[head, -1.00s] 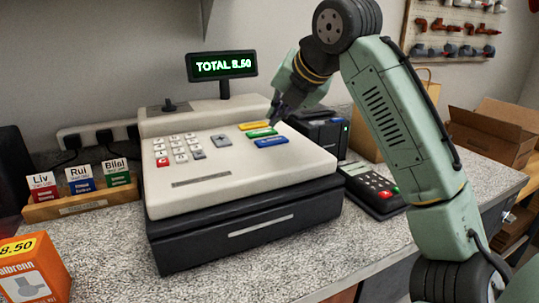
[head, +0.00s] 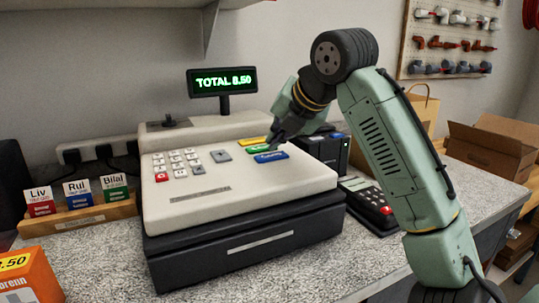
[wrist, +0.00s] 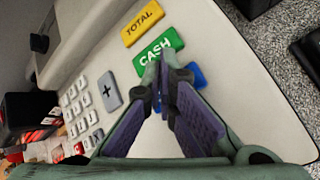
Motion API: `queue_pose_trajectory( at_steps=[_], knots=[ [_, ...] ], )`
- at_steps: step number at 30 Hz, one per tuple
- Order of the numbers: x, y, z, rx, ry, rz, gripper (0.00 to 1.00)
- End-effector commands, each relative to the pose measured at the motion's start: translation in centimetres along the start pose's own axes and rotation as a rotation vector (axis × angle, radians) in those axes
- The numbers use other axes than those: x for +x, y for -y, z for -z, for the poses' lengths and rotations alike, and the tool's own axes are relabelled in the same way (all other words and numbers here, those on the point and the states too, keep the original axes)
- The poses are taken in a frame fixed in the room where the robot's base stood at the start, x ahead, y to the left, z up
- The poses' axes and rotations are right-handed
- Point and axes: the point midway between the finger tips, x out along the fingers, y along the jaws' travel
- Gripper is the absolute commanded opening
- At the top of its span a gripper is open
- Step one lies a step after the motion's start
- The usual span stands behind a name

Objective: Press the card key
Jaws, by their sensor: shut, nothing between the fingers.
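The cash register (head: 235,195) stands on the counter with yellow, green and blue keys at its upper right. The wrist view reads TOTAL on the yellow key (wrist: 143,23) and CASH on the green key (wrist: 158,52). The blue key (head: 271,157) is beside the green one; its lettering is too small to read in the head view. In the wrist view the blue key (wrist: 197,74) is partly hidden behind my fingers. My gripper (wrist: 166,68) is shut and empty, its tips over the green and blue keys. I cannot tell whether they touch.
The display (head: 222,81) reads TOTAL 8.50. A card terminal (head: 370,200) and a dark box-shaped device (head: 325,148) are right of the register. A name-card rack (head: 85,218) and an orange box (head: 28,278) are left. White number keys lie left of the coloured ones.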

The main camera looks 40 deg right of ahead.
Motion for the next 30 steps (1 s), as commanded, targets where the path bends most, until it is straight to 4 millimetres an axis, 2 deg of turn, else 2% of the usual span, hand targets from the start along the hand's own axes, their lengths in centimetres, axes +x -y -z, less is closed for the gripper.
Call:
queue_pose_trajectory(
  at_steps=[30],
  knots=[
    [0.63, 0.44, 0.46, 0.0, 0.0, 0.0, 0.0]
  ],
)
